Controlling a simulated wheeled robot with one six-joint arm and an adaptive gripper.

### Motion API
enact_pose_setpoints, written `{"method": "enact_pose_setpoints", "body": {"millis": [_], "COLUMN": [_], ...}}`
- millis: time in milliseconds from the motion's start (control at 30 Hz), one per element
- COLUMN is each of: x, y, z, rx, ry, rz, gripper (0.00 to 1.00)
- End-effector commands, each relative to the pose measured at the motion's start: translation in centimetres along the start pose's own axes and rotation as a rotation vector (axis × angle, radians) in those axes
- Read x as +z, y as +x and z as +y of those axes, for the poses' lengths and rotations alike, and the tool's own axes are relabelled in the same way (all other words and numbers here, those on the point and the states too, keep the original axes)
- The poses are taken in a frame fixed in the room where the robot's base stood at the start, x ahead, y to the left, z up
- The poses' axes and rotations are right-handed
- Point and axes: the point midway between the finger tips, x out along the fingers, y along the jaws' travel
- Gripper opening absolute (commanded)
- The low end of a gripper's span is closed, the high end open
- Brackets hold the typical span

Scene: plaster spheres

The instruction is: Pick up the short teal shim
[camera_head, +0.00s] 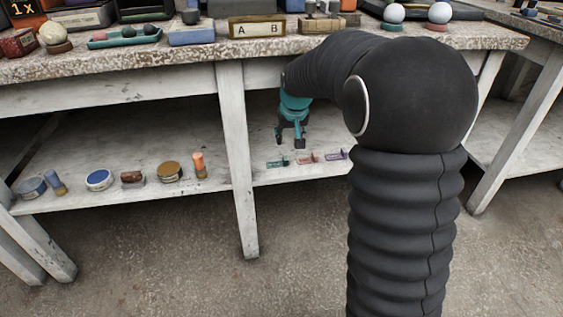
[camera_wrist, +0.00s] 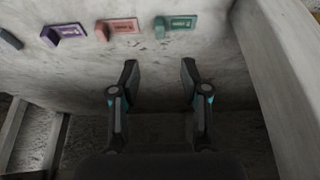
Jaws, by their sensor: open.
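A teal shim (camera_head: 277,163) lies on the lower shelf, leftmost of a short row in the head view. In the wrist view the teal shim (camera_wrist: 178,22) is near the top edge, right of the others, with a small raised block at its left end. My gripper (camera_head: 290,139) hangs over the shelf above the row. In the wrist view my gripper (camera_wrist: 159,70) has its two fingers apart with nothing between them. The teal shim is beyond the fingertips, apart from them.
A pink shim (camera_head: 307,158) and a purple shim (camera_head: 336,154) lie beside the teal one. A dark greenish piece (camera_wrist: 10,39) is cut off at the wrist view's left edge. A table leg (camera_head: 237,160) stands left of my gripper. The tabletop (camera_head: 190,57) overhangs the shelf.

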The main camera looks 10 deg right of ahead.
Motion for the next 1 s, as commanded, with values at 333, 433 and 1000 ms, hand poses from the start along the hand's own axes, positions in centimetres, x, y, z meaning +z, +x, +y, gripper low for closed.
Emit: {"method": "enact_pose_setpoints", "body": {"millis": [333,433,1000], "x": [0.1,0.1,0.0], "y": [4.4,5.6,11.8], "z": [-0.1,-0.1,0.0], "rx": [0.0,0.0,0.0], "ry": [-0.001,-0.001,0.0], "rz": [-0.004,-0.003,-0.001], "gripper": [0.46,0.46,0.46]}}
